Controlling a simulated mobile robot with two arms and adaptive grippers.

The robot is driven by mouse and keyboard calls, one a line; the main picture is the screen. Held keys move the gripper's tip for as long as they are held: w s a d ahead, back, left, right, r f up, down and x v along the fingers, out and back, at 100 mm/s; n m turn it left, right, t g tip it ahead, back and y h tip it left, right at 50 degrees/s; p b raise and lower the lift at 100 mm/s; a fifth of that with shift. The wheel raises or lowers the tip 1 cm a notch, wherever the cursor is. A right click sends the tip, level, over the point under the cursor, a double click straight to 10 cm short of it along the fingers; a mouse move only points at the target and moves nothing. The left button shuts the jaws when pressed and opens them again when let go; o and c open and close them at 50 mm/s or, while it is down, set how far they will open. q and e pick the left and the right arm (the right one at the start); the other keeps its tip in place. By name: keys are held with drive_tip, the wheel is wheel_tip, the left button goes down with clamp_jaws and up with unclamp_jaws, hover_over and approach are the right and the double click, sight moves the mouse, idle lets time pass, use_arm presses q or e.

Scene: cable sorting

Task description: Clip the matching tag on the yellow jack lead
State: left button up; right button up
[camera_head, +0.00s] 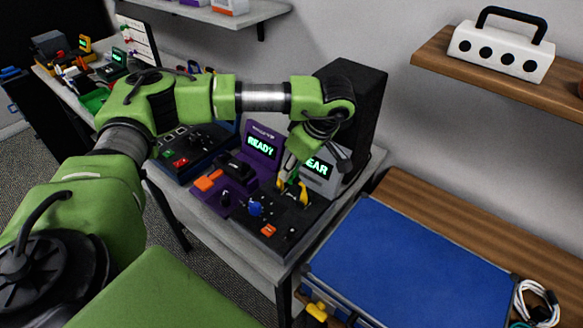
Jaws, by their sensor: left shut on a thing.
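My left gripper (288,175) comes down over the dark panel in front of the grey display unit, right of the purple unit. It is shut on a small yellow thing (303,191), which looks like part of the yellow jack lead. It is too small to tell lead from tag, and the gripper partly hides it. My right gripper is not in view.
The purple unit (262,148) reads READY; the grey unit (318,172) shows "EAR", partly covered by my wrist. A black tower (366,100) stands behind. A wooden shelf (435,52) juts out above.

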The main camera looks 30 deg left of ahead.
use_arm(q)
drive_tip(key=o, duration=1.4)
drive_tip(key=shift+r+p, duration=2.3)
drive_tip(key=shift+r, duration=1.75)
drive_tip(key=shift+f, duration=0.1)
